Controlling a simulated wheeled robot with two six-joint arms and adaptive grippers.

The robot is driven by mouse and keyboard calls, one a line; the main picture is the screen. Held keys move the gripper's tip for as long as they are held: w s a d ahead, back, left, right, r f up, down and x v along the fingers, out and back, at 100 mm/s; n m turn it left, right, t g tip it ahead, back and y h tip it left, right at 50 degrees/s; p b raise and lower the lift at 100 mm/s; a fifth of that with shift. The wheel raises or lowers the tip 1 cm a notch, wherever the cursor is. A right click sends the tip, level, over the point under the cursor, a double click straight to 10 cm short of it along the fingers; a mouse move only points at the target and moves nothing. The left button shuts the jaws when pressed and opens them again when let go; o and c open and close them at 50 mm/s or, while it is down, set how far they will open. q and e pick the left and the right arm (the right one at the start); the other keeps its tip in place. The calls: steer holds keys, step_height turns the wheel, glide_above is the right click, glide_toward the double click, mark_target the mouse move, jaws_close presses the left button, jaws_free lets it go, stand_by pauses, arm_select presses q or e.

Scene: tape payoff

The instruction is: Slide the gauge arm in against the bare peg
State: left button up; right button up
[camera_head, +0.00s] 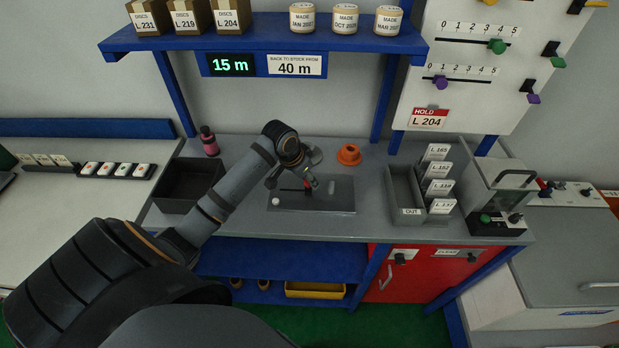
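A dark flat plate (343,197) lies on the grey bench. A small white round piece (276,201) shows at its left end; I cannot tell whether this is the bare peg. A thin dark bar (291,190) with a small red part near its right end runs across the plate and may be the gauge arm. My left gripper (311,182) points down over the middle of the plate, at the right end of that bar. Its fingers are too small and partly covered by the wrist, so opening and contact cannot be told. My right gripper is out of view.
An empty dark bin (187,186) and a pink bottle (209,141) are to the left. An orange ring-shaped piece (349,154) sits behind the plate. An OUT tray (404,190) with labelled cards and a clear-sided machine (497,198) stand to the right. A blue shelf (265,39) hangs above.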

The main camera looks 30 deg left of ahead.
arm_select(q)
steer(key=shift+o, duration=0.4)
steer(key=shift+w+d, duration=0.15)
steer(key=shift+d, duration=0.05)
steer(key=shift+w+d, duration=0.1)
steer(key=shift+d, duration=0.05)
steer(key=shift+s+r, duration=0.2)
steer(key=shift+r, duration=0.2)
steer(key=d+v, duration=0.1)
steer(key=v, duration=1)
steer(key=shift+a, duration=0.35)
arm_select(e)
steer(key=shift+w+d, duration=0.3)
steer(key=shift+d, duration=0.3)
arm_select(q)
steer(key=shift+w, duration=0.1)
